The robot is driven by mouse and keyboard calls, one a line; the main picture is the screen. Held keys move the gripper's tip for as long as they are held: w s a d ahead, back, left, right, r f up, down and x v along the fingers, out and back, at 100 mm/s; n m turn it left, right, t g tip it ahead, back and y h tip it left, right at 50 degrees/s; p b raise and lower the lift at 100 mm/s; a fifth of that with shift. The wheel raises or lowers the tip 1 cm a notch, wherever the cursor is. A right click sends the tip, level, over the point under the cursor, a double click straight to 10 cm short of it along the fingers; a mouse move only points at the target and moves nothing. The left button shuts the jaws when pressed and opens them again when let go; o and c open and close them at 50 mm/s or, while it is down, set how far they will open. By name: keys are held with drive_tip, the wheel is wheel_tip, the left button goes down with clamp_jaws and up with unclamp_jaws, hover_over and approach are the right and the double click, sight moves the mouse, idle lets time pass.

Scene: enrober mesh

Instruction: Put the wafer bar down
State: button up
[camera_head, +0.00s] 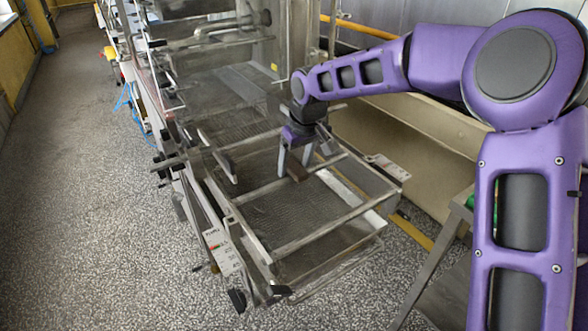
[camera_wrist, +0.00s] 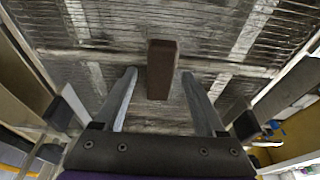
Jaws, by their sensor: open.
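The wafer bar (camera_wrist: 162,70) is a dark brown block, lying on the wire mesh (camera_wrist: 215,20) as far as the wrist view shows. It also shows in the head view as a small brown piece (camera_head: 297,173) on the enrober mesh (camera_head: 290,213). My gripper (camera_wrist: 159,77) is open, its grey fingers pointing down on either side of the bar. Gaps show between the bar and both fingers in the wrist view. In the head view my gripper (camera_head: 295,166) is low over the mesh. Part of the bar is hidden there by the fingers.
A metal crossbar (camera_head: 325,226) spans the mesh in front of my gripper, and another bar passes close by it. Side rails (camera_head: 228,215) flank the mesh. A metal table (camera_head: 445,215) stands at the right. Bare mesh lies nearer the front end.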

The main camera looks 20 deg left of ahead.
drive_tip(key=shift+f, duration=0.1)
drive_tip(key=c, duration=1.1)
